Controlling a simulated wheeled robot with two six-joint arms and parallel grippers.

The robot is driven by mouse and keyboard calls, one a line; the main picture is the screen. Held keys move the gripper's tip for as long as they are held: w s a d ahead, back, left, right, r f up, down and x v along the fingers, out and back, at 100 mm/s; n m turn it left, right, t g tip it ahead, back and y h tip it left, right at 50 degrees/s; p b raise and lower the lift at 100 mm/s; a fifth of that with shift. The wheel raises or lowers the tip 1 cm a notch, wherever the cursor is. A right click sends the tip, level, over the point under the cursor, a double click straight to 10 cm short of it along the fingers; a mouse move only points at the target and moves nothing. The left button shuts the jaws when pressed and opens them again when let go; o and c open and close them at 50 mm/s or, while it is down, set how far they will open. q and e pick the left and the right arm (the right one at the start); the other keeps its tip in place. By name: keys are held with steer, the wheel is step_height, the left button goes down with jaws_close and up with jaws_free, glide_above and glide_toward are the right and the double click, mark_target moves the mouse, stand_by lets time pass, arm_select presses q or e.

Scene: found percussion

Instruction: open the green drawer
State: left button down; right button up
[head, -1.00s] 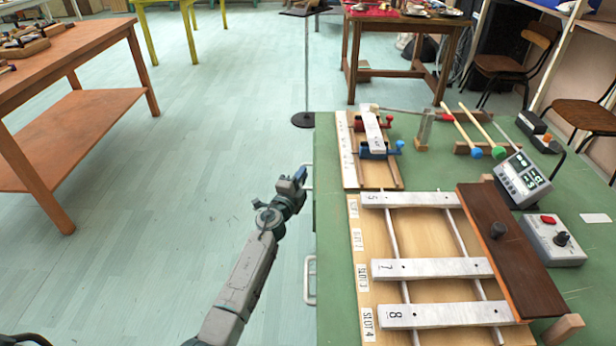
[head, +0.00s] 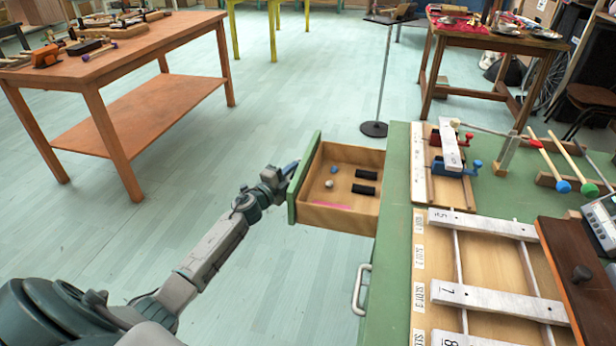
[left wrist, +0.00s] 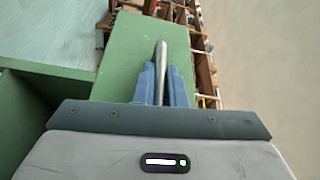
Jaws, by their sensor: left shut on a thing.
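The green drawer (head: 303,180) is pulled out to the left from the green workbench (head: 398,175). Its wooden inside shows two black blocks, two small balls and a pink strip. My left gripper (head: 288,170) is at the outer face of the drawer front, shut on the drawer's handle. In the left wrist view the metal handle (left wrist: 160,70) lies between the blue fingers, against the green drawer front (left wrist: 125,45). My right gripper is in neither view.
A second metal handle (head: 360,289) is on the bench side nearer me. Metal bars on a wooden frame (head: 490,263) and mallets (head: 553,165) lie on the bench top. A thin stand (head: 374,128) is beyond the drawer. The floor left of the drawer is clear.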

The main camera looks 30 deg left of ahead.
arm_select(q)
steer(key=shift+s+a+f, duration=0.1)
steer(key=shift+s+a, duration=0.15)
steer(key=shift+a, duration=0.5)
steer(key=c, duration=1.5)
jaws_free()
